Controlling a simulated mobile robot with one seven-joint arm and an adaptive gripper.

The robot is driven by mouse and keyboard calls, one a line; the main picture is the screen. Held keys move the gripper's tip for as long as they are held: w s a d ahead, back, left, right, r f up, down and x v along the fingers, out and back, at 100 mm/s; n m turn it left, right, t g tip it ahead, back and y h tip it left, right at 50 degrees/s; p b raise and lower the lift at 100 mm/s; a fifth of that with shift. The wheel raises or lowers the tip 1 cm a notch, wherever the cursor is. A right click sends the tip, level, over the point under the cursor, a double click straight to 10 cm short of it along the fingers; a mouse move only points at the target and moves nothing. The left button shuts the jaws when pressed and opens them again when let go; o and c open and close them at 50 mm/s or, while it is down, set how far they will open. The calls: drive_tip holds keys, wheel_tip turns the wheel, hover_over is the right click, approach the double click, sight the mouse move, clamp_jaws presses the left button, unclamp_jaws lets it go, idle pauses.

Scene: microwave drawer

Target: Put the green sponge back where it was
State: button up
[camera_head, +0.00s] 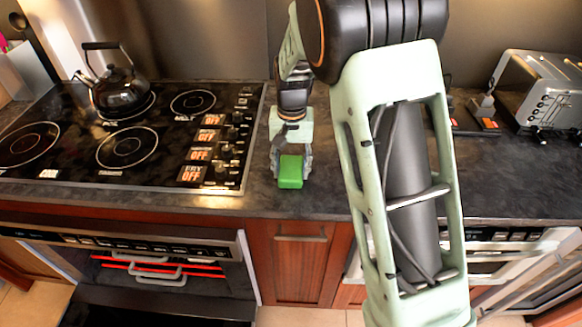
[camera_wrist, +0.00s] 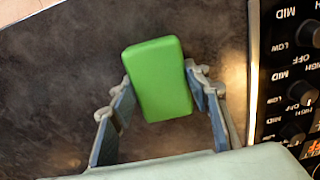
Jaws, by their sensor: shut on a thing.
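The green sponge (camera_head: 291,172) is a small bright block at my gripper (camera_head: 290,165), over the dark counter just right of the stove in the head view. In the wrist view the sponge (camera_wrist: 158,79) sits between the fingertips of my gripper (camera_wrist: 158,92), which is shut on it. The sponge is slightly tilted in that view. Whether its underside touches the counter cannot be told.
The stove (camera_head: 130,172) with control knobs and a black kettle (camera_head: 120,92) lies to the left. A toaster (camera_head: 548,92) stands at the back right. The counter (camera_head: 520,180) is clear at right. An oven (camera_head: 150,270) below the stove is open.

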sight(292, 168)
drive_tip(key=shift+f, duration=0.1)
drive_tip(key=o, duration=1.1)
wheel_tip(292, 168, up, 12)
